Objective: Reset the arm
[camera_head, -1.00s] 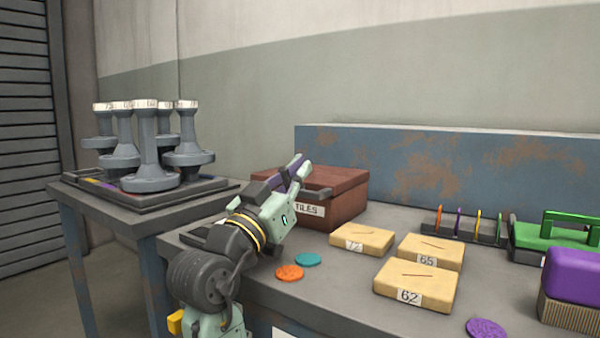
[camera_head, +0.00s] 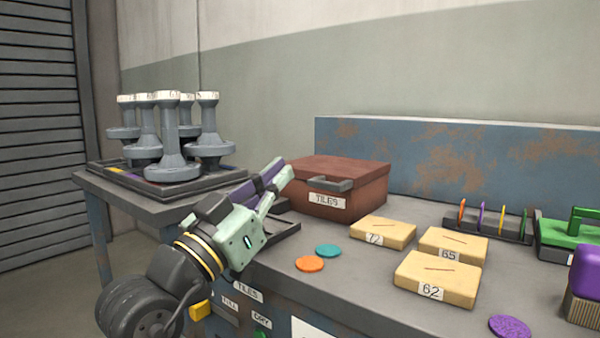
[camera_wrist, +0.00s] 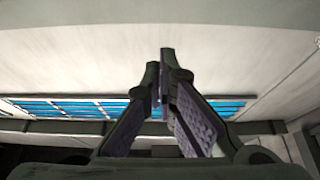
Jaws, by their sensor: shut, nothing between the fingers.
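My gripper (camera_head: 277,172) is shut and empty, raised above the left end of the workbench. It points up and to the right, in front of the left side of the brown box labelled TILES (camera_head: 362,199). In the wrist view, the fingers of my gripper (camera_wrist: 163,75) meet at their tips with nothing between them. Behind them are a pale wall or ceiling surface and a strip of blue panes (camera_wrist: 60,107).
Wooden blocks marked 72 (camera_head: 385,231), 65 (camera_head: 455,243) and 62 (camera_head: 437,281) lie on the workbench. Orange (camera_head: 309,264), teal (camera_head: 328,250) and purple (camera_head: 510,327) discs lie flat. Several grey flanged pieces (camera_head: 172,140) stand on the left table.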

